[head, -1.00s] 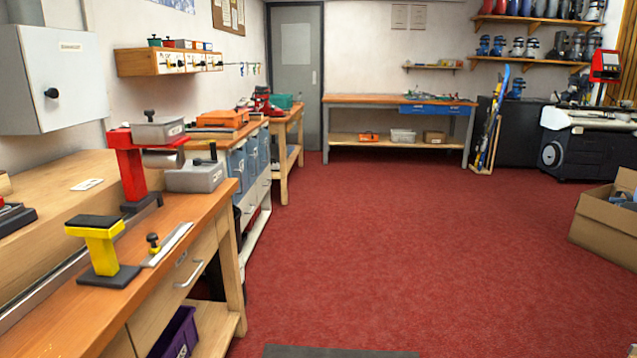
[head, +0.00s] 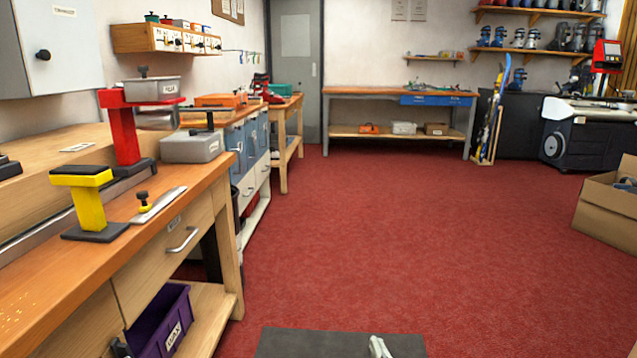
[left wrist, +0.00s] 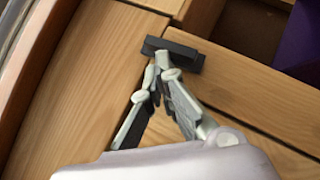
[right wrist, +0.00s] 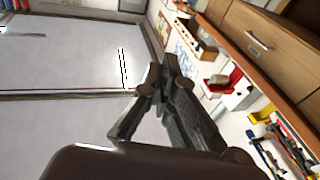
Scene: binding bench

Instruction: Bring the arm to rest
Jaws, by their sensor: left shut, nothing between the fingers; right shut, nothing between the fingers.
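My right gripper (head: 380,346) shows as a small pale shape at the bottom edge of the head view, over the dark mat. In the right wrist view its fingers (right wrist: 156,80) are together with nothing between them. My left gripper (left wrist: 160,62) shows in the left wrist view, its fingers shut and empty in front of wooden boards. A black block shows at its fingertips; I cannot tell whether it touches them. Most of both arms is out of the head view.
The wooden bench (head: 215,207) on the left holds a yellow stand (head: 90,205), a red stand (head: 123,135) and grey boxes. A purple bin (head: 160,318) sits on its lower shelf. A cardboard box (head: 605,212) is at right. The red floor (head: 400,220) between is clear.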

